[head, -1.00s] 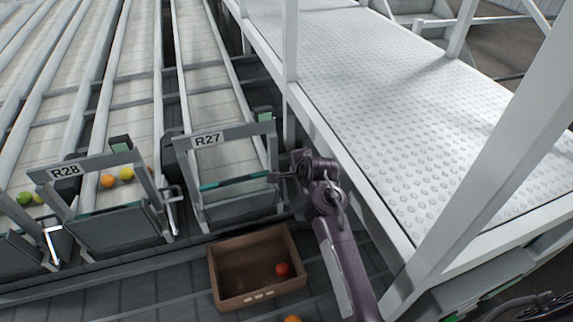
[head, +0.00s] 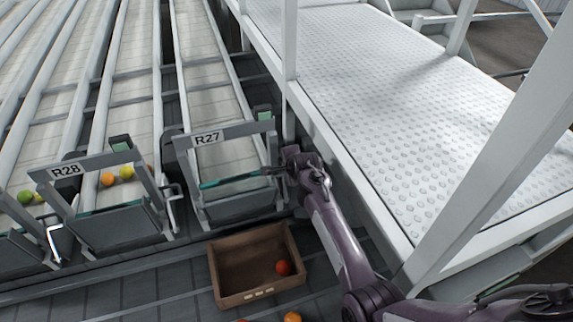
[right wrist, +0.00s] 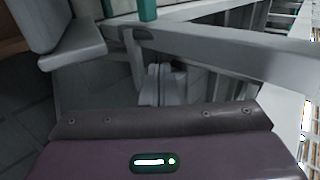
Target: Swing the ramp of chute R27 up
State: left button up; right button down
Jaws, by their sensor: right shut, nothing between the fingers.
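Chute R27 (head: 208,137) stands left of the walkway in the head view, its label on a grey top frame. Its ramp, a dark grey panel (head: 238,208), is at the chute's lower end, below a teal strip (head: 228,182). I cannot tell its exact tilt. My right gripper (head: 272,170) is shut and empty at the right side of the chute's frame, by the end of the teal strip. Whether it touches the ramp is unclear. In the right wrist view, grey frame bars (right wrist: 225,52) and a teal piece (right wrist: 147,10) are close by. My left gripper is out of view.
A brown crate (head: 214,277) with a red tomato (head: 284,267) lies below the chute. An orange tomato (head: 292,317) is at the bottom edge. Chute R28 (head: 66,170) stands to the left. A white railing post (head: 490,150) and raised walkway (head: 400,130) bound the right.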

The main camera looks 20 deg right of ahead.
jog(key=shift+w, duration=0.1)
